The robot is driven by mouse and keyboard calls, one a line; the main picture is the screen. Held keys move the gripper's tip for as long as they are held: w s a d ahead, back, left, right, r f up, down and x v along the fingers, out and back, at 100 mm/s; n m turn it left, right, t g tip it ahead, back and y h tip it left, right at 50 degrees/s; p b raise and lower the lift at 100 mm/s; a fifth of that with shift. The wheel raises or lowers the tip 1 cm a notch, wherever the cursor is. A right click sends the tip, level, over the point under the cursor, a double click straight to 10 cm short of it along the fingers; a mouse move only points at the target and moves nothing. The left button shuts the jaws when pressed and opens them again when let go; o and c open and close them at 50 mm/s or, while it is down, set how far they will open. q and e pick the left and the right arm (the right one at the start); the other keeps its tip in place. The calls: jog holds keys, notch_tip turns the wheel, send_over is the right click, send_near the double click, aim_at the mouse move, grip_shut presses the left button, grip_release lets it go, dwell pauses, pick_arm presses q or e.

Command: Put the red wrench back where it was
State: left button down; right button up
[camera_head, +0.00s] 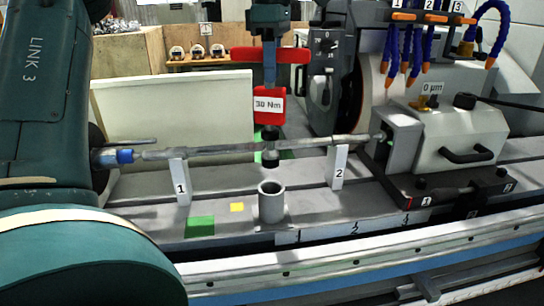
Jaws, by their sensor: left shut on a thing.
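The red wrench (270,106), with a "30 Nm" label and a red crossbar (292,55), hangs upright at the centre of the head view. My left gripper (269,72) comes down from the top edge and is shut on the wrench. The dark lower end (271,161) lines up in the picture with the long horizontal workpiece; I cannot tell whether they touch. An open grey cylindrical holder (271,205) stands below on the machine bed, apart from the dark end. My right gripper is not in view.
The long workpiece (225,149) rests across white supports 1 (180,180) and 2 (338,165). The grinding head with blue hoses (417,50) stands at the right, beside a grey tailstock (455,140). Green (199,226) and yellow (237,207) patches mark the bed. My large arm links fill the left.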

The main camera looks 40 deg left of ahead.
aim_at(272, 88)
pick_arm(q)
notch_tip(272, 88, down, 15)
jog(key=shift+f, duration=0.1)
dwell(0.3)
jog(key=c, duration=1.2)
grip_release()
jog(key=shift+f, duration=0.1)
notch_tip(272, 88, up, 12)
jog(key=shift+r, duration=0.1)
jog(key=shift+s, duration=0.1)
